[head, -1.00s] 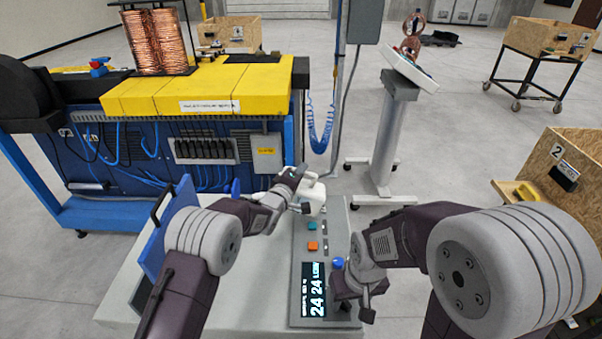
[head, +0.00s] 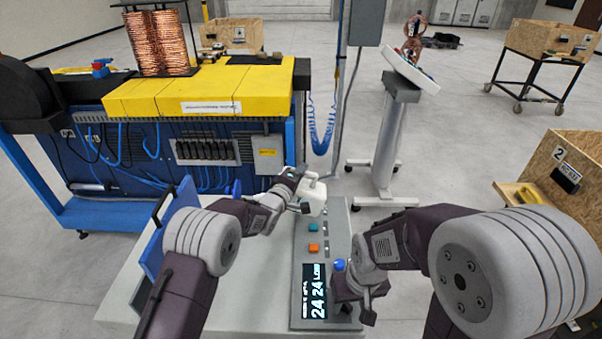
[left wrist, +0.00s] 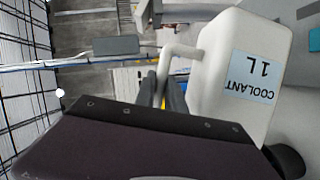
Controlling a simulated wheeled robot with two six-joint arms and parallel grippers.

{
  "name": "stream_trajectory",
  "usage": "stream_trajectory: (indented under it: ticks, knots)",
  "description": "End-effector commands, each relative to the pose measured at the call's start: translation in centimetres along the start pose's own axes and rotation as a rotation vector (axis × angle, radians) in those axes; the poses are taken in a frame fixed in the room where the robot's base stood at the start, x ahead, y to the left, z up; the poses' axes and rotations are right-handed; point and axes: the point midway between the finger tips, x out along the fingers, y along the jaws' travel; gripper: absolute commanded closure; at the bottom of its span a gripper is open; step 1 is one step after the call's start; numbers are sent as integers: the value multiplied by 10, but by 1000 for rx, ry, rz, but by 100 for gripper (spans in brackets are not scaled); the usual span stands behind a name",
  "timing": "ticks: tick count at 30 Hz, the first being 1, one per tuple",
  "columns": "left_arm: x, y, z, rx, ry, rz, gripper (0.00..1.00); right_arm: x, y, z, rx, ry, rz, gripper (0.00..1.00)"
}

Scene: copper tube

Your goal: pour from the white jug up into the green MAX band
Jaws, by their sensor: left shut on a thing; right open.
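The white jug (head: 314,198) is held up over the far end of the grey panel in the head view. In the left wrist view the jug (left wrist: 212,85) shows a "COOLANT 1 L" label, upside down in the picture. My left gripper (head: 298,182) is shut on the jug's handle; its dark fingers also show in the left wrist view (left wrist: 168,97). My right gripper (head: 354,304) is open and empty, low beside the lit display (head: 314,292), which reads "24 24 LOW". I cannot make out a green MAX band. The jug hides what lies under it.
The panel carries a teal button (head: 313,227), an orange button (head: 313,247) and a blue knob (head: 338,265). A blue panel (head: 152,250) stands on the left of the pale bench (head: 250,290). A yellow-topped machine (head: 200,95) stands behind.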

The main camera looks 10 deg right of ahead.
Motion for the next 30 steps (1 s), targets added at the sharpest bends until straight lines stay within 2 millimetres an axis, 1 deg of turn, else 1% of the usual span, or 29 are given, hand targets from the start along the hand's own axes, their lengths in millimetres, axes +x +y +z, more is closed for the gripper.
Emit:
stream_trajectory:
  ticks: [1, 30]
  knots:
    - [0, 4, -1, -1, 2, 8, 100, 0, 0, 0, 0, 0, 0, 50]
    - [-2, 7, -6, -30, 1, 20, 100, 0, 0, 0, 0, 0, 0, 50]
